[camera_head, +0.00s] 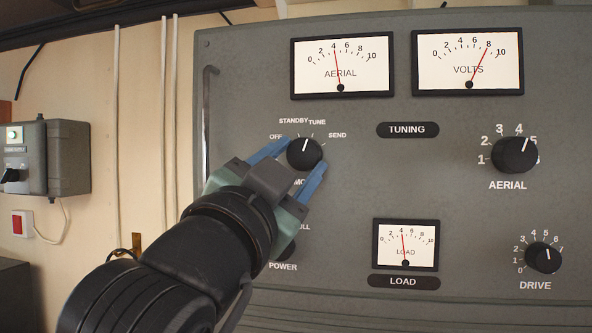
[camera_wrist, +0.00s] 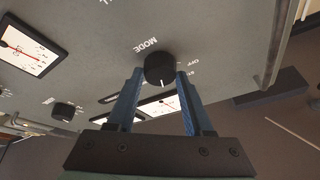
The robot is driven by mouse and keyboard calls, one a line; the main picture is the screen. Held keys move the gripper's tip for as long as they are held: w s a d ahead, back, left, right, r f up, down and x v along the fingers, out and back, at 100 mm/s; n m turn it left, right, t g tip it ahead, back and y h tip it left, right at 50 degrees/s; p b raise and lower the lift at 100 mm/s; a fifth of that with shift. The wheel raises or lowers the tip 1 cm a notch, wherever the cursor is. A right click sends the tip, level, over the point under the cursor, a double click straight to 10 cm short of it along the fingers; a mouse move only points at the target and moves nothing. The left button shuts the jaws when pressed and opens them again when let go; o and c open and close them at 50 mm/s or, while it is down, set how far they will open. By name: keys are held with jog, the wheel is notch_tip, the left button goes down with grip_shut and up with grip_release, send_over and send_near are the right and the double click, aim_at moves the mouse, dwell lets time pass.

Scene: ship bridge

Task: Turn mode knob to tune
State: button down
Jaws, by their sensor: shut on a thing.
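The black round mode knob (camera_head: 309,160) is on the grey front panel, with OFF, STANDBY, TUNE and SEND marked around its top. Its white pointer line leans slightly right of straight up, between the STANDBY and TUNE labels; I cannot tell whether it lines up with a tick. My gripper (camera_head: 304,154) reaches up from the lower left, its two blue fingers shut on opposite sides of the knob. The wrist view shows the knob (camera_wrist: 160,69) between the fingertips (camera_wrist: 159,75), under the MODE label. My gripper partly covers that label in the head view.
A POWER knob (camera_head: 286,250) is partly hidden below my gripper. The LOAD meter (camera_head: 405,245) is to the lower right. The AERIAL knob (camera_head: 514,154) and DRIVE knob (camera_head: 543,257) are farther right. A vertical handle (camera_head: 209,120) stands out at the panel's left edge.

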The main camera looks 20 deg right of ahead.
jog(key=c, duration=0.7)
grip_release()
jog(key=o, duration=0.4)
jog(key=shift+w, duration=0.2)
jog(key=shift+s, duration=0.15)
jog(key=b+v, duration=0.6)
jog(key=v, duration=0.7)
jog(key=shift+b, duration=0.4)
